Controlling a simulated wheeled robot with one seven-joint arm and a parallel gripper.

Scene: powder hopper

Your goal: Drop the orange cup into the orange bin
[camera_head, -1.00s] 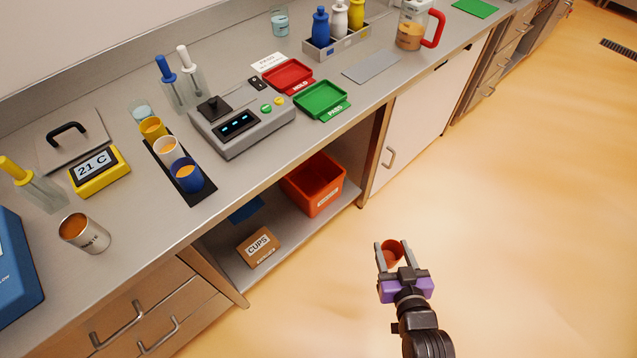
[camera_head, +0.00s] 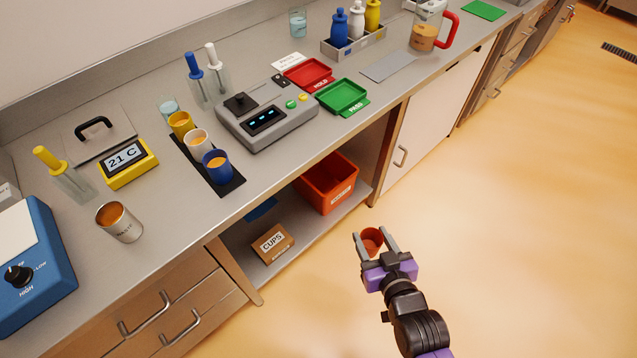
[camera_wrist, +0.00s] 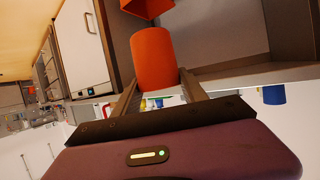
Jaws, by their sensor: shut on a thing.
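The orange cup (camera_head: 371,239) is between the fingers of my gripper (camera_head: 374,242), which is shut on it. They are in the air over the floor, in front of the counter and to the right of the open shelf. In the wrist view the cup (camera_wrist: 154,58) shows between the two fingers (camera_wrist: 160,88). The orange bin (camera_head: 328,183) stands on the low shelf under the counter, up and left of my gripper and apart from it. Its open top faces up and its front bears a label. Part of the bin (camera_wrist: 147,8) shows at the top of the wrist view.
A CUPS box (camera_head: 273,243) sits on the shelf left of the bin. The counter edge overhangs the shelf, and a cabinet door (camera_head: 425,127) closes off its right side. The counter holds a scale (camera_head: 266,120), trays and several cups. The floor (camera_head: 520,230) is clear.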

